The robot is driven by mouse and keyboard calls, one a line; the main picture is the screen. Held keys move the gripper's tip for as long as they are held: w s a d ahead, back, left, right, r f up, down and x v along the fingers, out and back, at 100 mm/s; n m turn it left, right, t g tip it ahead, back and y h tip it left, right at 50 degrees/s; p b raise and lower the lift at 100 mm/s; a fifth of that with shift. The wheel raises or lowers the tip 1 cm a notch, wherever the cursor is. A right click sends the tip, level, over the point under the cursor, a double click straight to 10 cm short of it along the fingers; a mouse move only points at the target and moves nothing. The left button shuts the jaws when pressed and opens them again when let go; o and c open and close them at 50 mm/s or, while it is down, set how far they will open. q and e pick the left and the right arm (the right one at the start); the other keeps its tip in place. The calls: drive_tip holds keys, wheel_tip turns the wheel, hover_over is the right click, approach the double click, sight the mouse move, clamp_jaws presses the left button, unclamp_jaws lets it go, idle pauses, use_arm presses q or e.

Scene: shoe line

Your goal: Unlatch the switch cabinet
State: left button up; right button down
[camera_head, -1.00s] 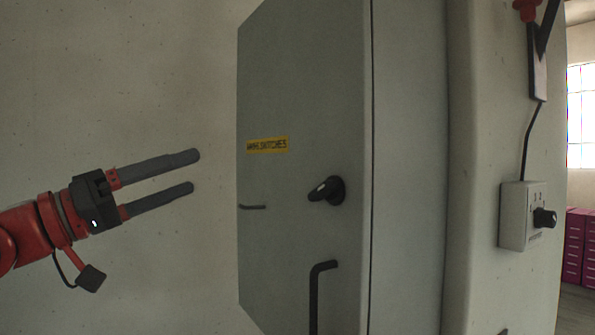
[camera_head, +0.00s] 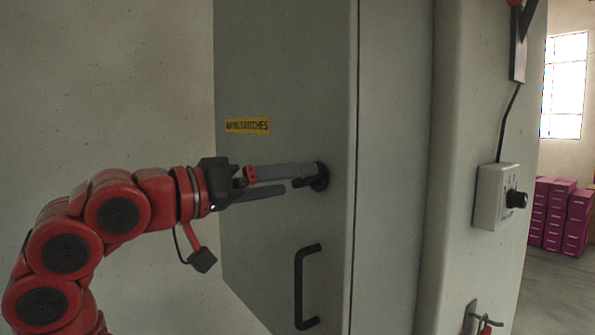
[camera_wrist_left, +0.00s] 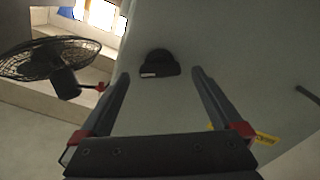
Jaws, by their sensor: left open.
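The grey switch cabinet (camera_head: 285,65) stands on the wall with its door closed. A yellow label (camera_head: 248,126) is on the door. The black latch knob (camera_head: 320,177) sits at the door's right edge, partly hidden behind my gripper's fingers in the head view. My left gripper (camera_head: 300,177) is open, its fingers pointing right at the knob. In the left wrist view the knob (camera_wrist_left: 159,64) lies ahead, between and a little beyond the fingertips (camera_wrist_left: 160,74). Contact cannot be told. My right gripper is not in view.
A black bar handle (camera_head: 300,287) is on the door below the knob. A control box (camera_head: 494,196) with a black dial is on the wall to the right. Magenta boxes (camera_head: 560,215) stand farther back. A black fan (camera_wrist_left: 58,62) shows in the left wrist view.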

sight(321, 182)
use_arm(q)
drive_tip(key=shift+x, duration=1.4)
drive_tip(key=c, duration=1.3)
